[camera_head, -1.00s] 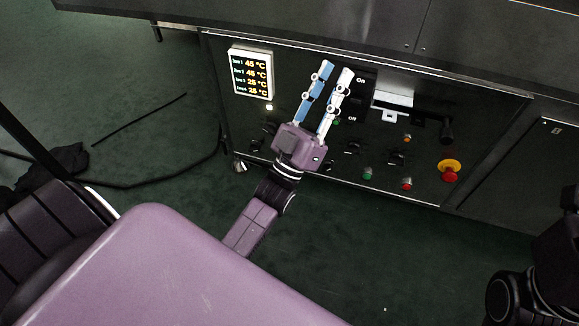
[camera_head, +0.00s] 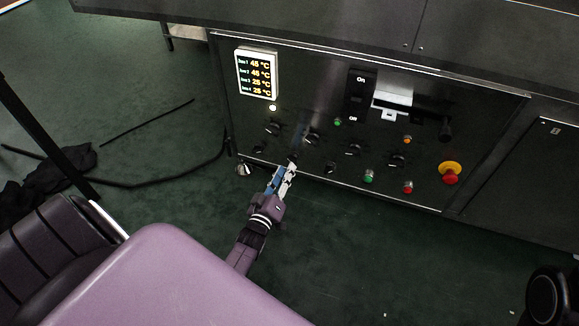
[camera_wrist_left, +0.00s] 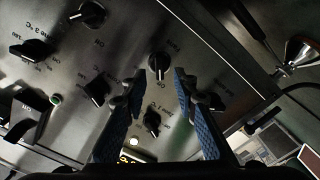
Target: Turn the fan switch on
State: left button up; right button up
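The fan switch is a black rotary knob (camera_wrist_left: 159,66) with small print beside it that appears to read "Fan". In the head view the knob (camera_head: 292,160) is in the lower row of the dark control panel, just past my left fingertips. My left gripper (camera_head: 287,166) reaches up to it from below. In the left wrist view its two blue-padded fingers (camera_wrist_left: 158,82) stand apart, with the knob showing in the gap between their tips. I cannot tell whether they touch it. My right gripper is not in view.
Other black knobs (camera_head: 312,138) sit close above and beside it. A temperature display (camera_head: 256,73) is at upper left. A large On/Off switch (camera_head: 358,95), a green button (camera_head: 368,176) and a red-and-yellow emergency stop (camera_head: 450,172) are further right. Dark floor lies below the panel.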

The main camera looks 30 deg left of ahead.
aim_at(290, 161)
pick_arm(q)
jog(key=shift+b+x, duration=0.75)
jog(key=shift+x, duration=1.35)
jog(key=shift+c, duration=0.3)
grip_shut()
